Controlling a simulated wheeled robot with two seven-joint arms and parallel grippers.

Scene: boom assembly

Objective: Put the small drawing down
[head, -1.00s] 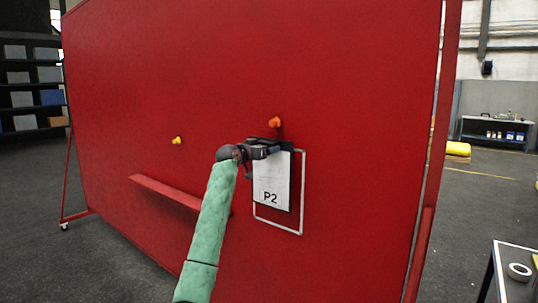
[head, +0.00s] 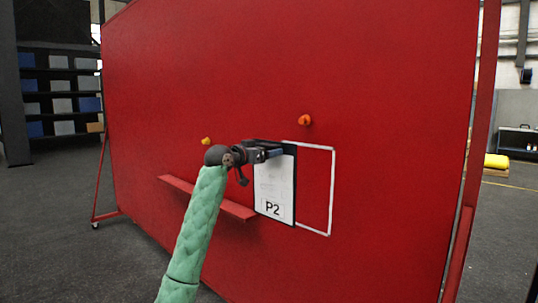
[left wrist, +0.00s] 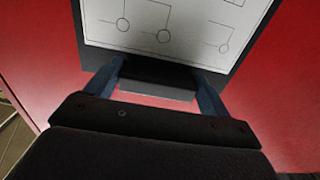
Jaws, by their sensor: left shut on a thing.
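The small drawing (head: 273,187) is a white sheet marked P2 on a dark clipboard-like backing. It hangs upright from my left gripper (head: 270,154), which is shut on its top edge. In the left wrist view the drawing (left wrist: 170,28) shows circles and lines, and the left gripper (left wrist: 160,84) has a finger at each side of the dark clip at the board's edge. The drawing is in front of the red panel (head: 390,100) and overlaps the left part of a white outlined frame (head: 331,190). I cannot tell whether it touches the panel. My right gripper is not in view.
A narrow red ledge (head: 205,197) sticks out from the panel at left, its right end close to the drawing. An orange knob (head: 305,120) and a yellow knob (head: 206,141) are on the panel. Dark shelves (head: 60,95) stand far left; grey floor lies around.

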